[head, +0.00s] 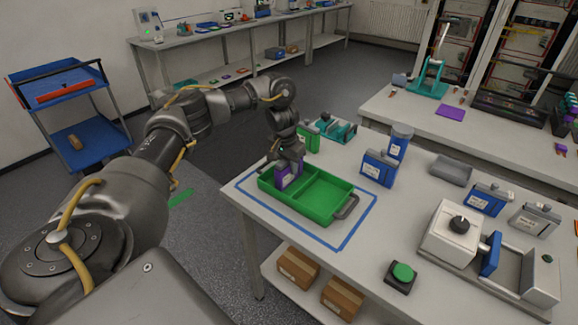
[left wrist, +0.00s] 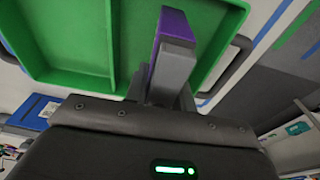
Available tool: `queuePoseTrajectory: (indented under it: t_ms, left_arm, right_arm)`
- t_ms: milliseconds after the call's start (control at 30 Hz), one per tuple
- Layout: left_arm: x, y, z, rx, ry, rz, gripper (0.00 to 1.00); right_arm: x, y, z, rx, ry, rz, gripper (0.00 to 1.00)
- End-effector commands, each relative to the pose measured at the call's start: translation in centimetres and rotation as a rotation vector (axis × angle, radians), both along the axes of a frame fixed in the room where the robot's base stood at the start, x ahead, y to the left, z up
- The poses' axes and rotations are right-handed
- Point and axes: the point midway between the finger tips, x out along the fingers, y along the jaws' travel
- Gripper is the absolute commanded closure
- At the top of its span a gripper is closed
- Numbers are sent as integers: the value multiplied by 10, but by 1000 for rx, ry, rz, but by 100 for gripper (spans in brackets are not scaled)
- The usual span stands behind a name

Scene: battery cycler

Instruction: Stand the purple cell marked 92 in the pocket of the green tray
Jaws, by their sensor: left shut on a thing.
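The green tray (head: 322,196) lies on the table inside a blue taped outline, with a divider between its compartments. My left gripper (head: 290,166) is over the tray's left part and is shut on a purple cell (head: 288,180) with a white label. The cell is upright, low at the left compartment; I cannot tell whether it touches the floor of the tray. Its number is too small to read. In the left wrist view the purple cell (left wrist: 176,24) shows between my fingers, with the green tray (left wrist: 70,80) behind. My right gripper is not in view.
A green cell (head: 309,138) and a teal holder (head: 338,130) stand behind the tray. Blue cells (head: 378,168) stand to its right. A green button (head: 402,273) and a white-grey press device (head: 455,233) are on the right. The table between tray and button is clear.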

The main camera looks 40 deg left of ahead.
Motion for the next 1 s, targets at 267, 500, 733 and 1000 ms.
queuePoseTrajectory:
  t_ms: [267,500,733,1000]
  left_arm:
    - [1,0,1,0,-2,0,100]
    - [0,0,-2,1,0,0,53]
    - [0,0,-2,0,0,0,53]
    - [-2,0,27,2,-5,-3,53]
  right_arm:
    - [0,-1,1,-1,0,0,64]
    - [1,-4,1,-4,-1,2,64]
    - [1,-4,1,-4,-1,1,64]
    - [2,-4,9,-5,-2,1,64]
